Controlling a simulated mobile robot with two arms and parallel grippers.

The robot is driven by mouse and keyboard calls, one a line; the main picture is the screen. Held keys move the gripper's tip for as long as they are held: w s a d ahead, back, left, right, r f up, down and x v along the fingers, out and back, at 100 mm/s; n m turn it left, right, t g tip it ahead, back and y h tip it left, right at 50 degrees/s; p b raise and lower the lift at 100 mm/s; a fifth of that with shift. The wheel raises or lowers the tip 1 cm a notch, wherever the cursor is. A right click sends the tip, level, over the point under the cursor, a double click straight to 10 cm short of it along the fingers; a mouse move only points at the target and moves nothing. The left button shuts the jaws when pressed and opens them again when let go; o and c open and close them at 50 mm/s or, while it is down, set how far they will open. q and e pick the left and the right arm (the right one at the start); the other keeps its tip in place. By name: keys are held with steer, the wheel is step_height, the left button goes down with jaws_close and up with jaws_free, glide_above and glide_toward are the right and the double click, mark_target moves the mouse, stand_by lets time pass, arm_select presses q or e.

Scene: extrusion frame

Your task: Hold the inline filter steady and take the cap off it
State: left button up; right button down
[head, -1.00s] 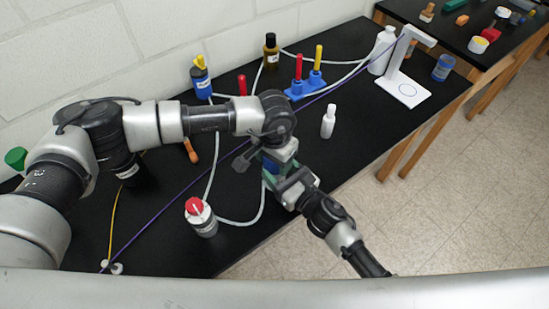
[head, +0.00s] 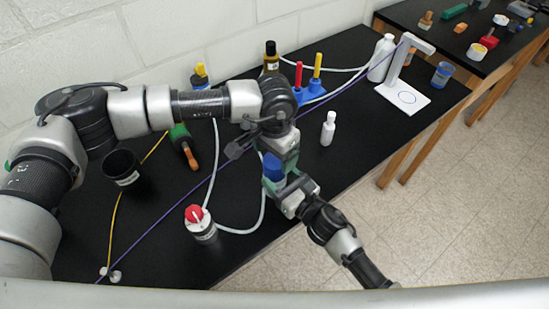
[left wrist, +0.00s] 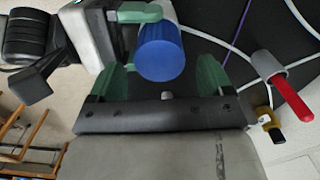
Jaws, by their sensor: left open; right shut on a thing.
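The inline filter shows as a blue ribbed cylinder, which looks like its cap (head: 272,167), in the head view. In the left wrist view the blue cap (left wrist: 161,53) sits large at the top centre. My right gripper (head: 276,184) is shut on the filter below the blue part; the filter's body is mostly hidden. One green pad of the right gripper shows behind the cap in the left wrist view. My left gripper (left wrist: 162,72) is open, its two green fingers apart on either side of the cap's near end, with visible gaps. In the head view its fingers are largely hidden.
A white bottle (head: 328,129) stands right of my left wrist. A dark cup (head: 122,168) and a green-and-orange tool (head: 186,147) lie left. A purple cable (head: 160,234) crosses the bench.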

mark_target(275, 180)
arm_select(q)
steer(key=shift+r+m, duration=0.9)
steer(key=shift+r, duration=0.05)
steer(key=shift+f, duration=3.9)
steer(key=shift+c, duration=0.4)
steer(key=c, duration=0.9)
steer(key=n, duration=0.3)
steer(key=o, duration=1)
steer(key=shift+o, duration=0.2)
steer(key=shift+r, duration=0.1)
